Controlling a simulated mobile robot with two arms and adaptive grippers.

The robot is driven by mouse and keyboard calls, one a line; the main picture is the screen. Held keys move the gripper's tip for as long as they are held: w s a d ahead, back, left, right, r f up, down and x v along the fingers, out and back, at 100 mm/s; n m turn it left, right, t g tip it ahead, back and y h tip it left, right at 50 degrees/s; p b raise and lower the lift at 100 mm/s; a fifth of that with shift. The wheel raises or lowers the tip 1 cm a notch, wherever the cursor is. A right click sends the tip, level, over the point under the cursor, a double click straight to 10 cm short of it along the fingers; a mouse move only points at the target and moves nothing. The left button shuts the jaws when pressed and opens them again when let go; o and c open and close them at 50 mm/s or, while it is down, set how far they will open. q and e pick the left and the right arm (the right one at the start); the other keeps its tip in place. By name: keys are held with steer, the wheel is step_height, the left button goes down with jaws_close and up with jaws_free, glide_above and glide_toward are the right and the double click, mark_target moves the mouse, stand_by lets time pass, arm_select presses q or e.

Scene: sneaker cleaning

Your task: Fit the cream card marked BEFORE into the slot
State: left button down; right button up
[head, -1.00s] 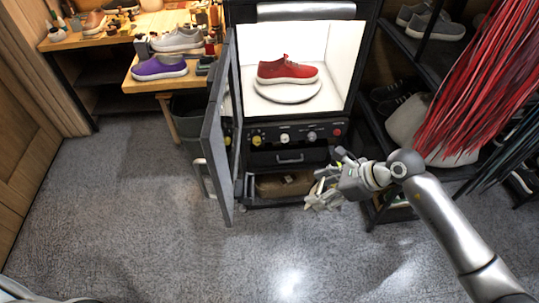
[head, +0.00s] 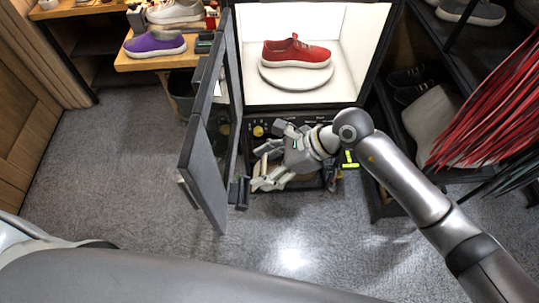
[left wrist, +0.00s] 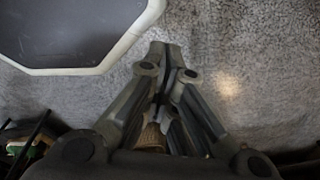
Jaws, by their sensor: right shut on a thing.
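My right gripper (head: 270,178) is at the front of the dark cabinet, below its control panel and right of the open door. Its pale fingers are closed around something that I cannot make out. I cannot pick out the cream card marked BEFORE or its slot in either view; the right hand and forearm hide much of the cabinet's lower front. My left gripper (left wrist: 164,55) shows in the left wrist view above grey floor, with its fingertips together. A small brownish thing (left wrist: 151,138) shows between the finger linkages, but I cannot tell what it is.
A red sneaker (head: 296,53) sits on a round white turntable (head: 295,79) in the lit cabinet. The cabinet door (head: 205,150) stands open on the left. A purple shoe (head: 155,45) is on the wooden bench. Red strands hang at the right. The floor at left is clear.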

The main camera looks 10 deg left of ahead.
steer(key=shift+s+r, duration=0.15)
steer(key=shift+s, duration=0.25)
arm_select(q)
step_height(320, 180, down, 6)
steer(key=s+b, duration=0.2)
steer(key=b, duration=0.4)
steer(key=shift+s, duration=0.15)
arm_select(e)
steer(key=f, duration=0.1)
steer(key=a+f, duration=0.1)
steer(key=f, duration=0.1)
steer(key=a+f, duration=0.1)
steer(key=f, duration=0.1)
steer(key=shift+f, duration=0.2)
arm_select(q)
steer(key=shift+f+b, duration=0.85)
stand_by(0.8)
steer(key=shift+f+b, duration=2)
steer(key=shift+f, duration=0.05)
arm_select(e)
steer(key=shift+s+a+f, duration=0.1)
steer(key=shift+a+f, duration=0.15)
steer(key=shift+f, duration=0.4)
steer(key=shift+s+a+f, duration=0.1)
steer(key=shift+a+f, duration=0.2)
steer(key=shift+f, duration=0.4)
steer(key=shift+a+f, duration=0.25)
steer(key=shift+f, duration=0.4)
